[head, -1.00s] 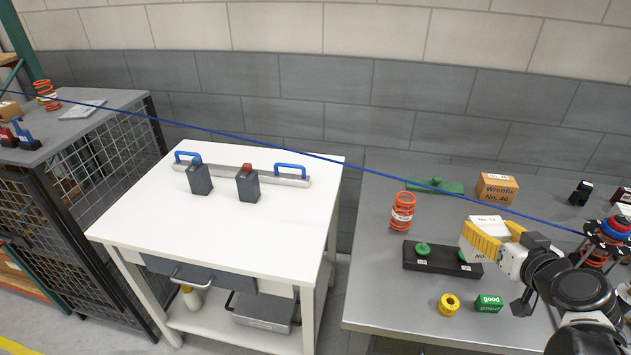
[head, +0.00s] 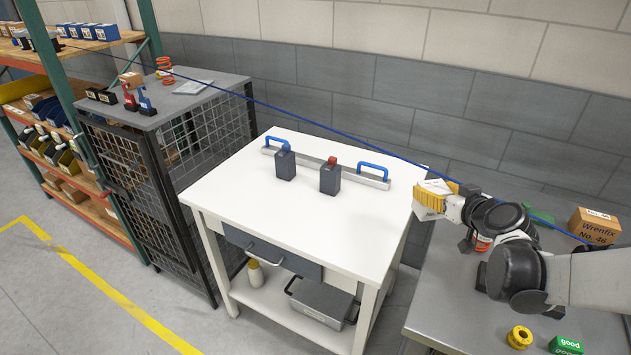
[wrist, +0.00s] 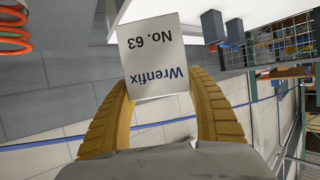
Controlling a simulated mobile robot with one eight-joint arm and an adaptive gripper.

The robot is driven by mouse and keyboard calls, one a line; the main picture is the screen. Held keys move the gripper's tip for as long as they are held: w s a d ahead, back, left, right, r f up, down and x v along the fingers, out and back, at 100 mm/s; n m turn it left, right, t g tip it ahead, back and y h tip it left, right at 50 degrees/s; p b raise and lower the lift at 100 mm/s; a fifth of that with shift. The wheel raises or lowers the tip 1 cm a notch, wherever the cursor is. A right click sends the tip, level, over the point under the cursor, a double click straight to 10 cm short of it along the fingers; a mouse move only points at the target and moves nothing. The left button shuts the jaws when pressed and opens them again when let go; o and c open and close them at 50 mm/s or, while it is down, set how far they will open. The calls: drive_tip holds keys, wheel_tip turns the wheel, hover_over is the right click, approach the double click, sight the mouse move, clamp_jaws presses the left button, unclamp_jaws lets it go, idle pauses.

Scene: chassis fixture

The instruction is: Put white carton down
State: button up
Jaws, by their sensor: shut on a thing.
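The white carton (wrist: 156,60) is held between the yellow fingers of my gripper (wrist: 160,105) in the wrist view. Its face reads "Wrenfix No. 63", upside down in that view. In the head view the carton (head: 428,208) and my gripper (head: 432,197) are at the right edge of the white table (head: 290,220), near the gap to the grey bench. I cannot tell whether the carton touches anything below it. The gripper is shut on the carton.
A rail with blue handles (head: 326,164) and two dark grey blocks (head: 285,165) (head: 330,178) stand at the white table's back. Its front half is bare. The grey bench (head: 460,300) bears a brown Wrenfix carton (head: 594,226), a yellow ring (head: 520,337) and a green box (head: 566,345).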

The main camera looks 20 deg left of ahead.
drive_tip(key=w+a+f+n+y, duration=0.1)
drive_tip(key=w+a+f, duration=0.15)
drive_tip(key=a, duration=0.65)
drive_tip(key=g+b, duration=0.1)
drive_tip(key=b, duration=0.4)
hover_over(349, 234)
wheel_tip(349, 234, down, 6)
drive_tip(key=shift+y, duration=0.3)
wheel_tip(349, 234, down, 4)
drive_tip(key=shift+w+f+b, duration=0.1)
drive_tip(key=shift+b, duration=0.75)
drive_tip(key=o, duration=1.4)
